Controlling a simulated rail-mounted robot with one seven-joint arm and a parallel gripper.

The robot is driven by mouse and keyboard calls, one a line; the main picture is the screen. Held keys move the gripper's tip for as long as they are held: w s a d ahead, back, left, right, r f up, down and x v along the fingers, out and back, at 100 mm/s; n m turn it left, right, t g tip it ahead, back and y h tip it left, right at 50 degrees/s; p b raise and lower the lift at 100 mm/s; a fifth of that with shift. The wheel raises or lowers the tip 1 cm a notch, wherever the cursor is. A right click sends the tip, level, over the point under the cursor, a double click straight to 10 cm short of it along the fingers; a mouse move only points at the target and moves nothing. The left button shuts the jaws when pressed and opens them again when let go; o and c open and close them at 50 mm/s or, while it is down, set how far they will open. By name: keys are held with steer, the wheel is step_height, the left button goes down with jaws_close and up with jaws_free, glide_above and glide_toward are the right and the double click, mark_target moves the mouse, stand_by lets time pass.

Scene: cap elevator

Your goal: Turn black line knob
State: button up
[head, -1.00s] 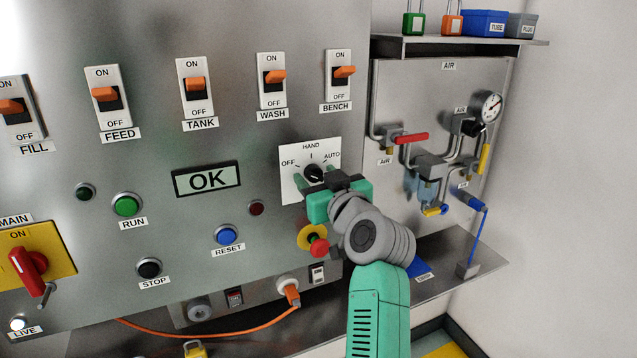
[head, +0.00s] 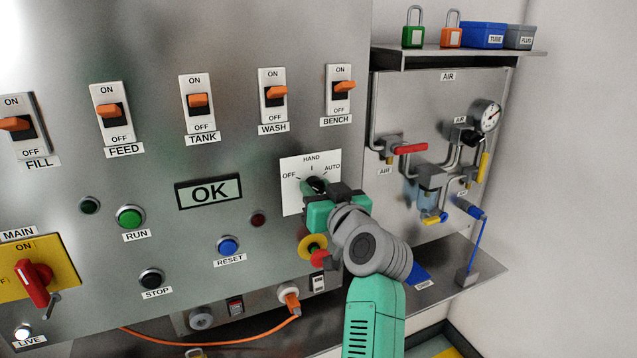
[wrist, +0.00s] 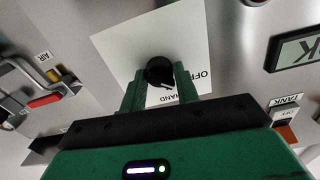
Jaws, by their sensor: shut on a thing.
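The black round knob (head: 316,184) with a white line sits on a white plate (head: 292,200) marked OFF, HAND and AUTO. My gripper (wrist: 160,88) is shut on the knob, with one green finger on each side of it. In the wrist view the knob (wrist: 160,70) shows upside down, and its white line points down and slightly right, toward the HAND label. The AUTO label is hidden there by my gripper. In the head view my gripper covers the plate's lower right part, and the line is too small to read.
A red emergency button (head: 320,258) on a yellow ring is close below my gripper. The BENCH switch (head: 341,88) is above. An OK display (head: 208,191) is to the left. Air pipes with a red lever (head: 411,149) are to the right.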

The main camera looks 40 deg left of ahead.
steer(key=m+p, duration=0.6)
steer(key=shift+r, duration=0.25)
steer(key=m+p, duration=0.5)
steer(key=shift+m, duration=0.4)
steer(key=m+p, duration=0.4)
steer(key=m, duration=0.1)
steer(key=shift+f, duration=0.1)
steer(key=m+p, duration=0.2)
steer(key=m, duration=0.1)
steer(key=shift+f+p, duration=0.1)
steer(key=shift+p, duration=0.2)
steer(key=shift+f+m+p, duration=0.1)
steer(key=shift+m+p, duration=0.45)
steer(key=shift+m, duration=0.55)
steer(key=shift+d+f, duration=0.1)
steer(key=o, duration=1)
steer(key=shift+c, duration=0.2)
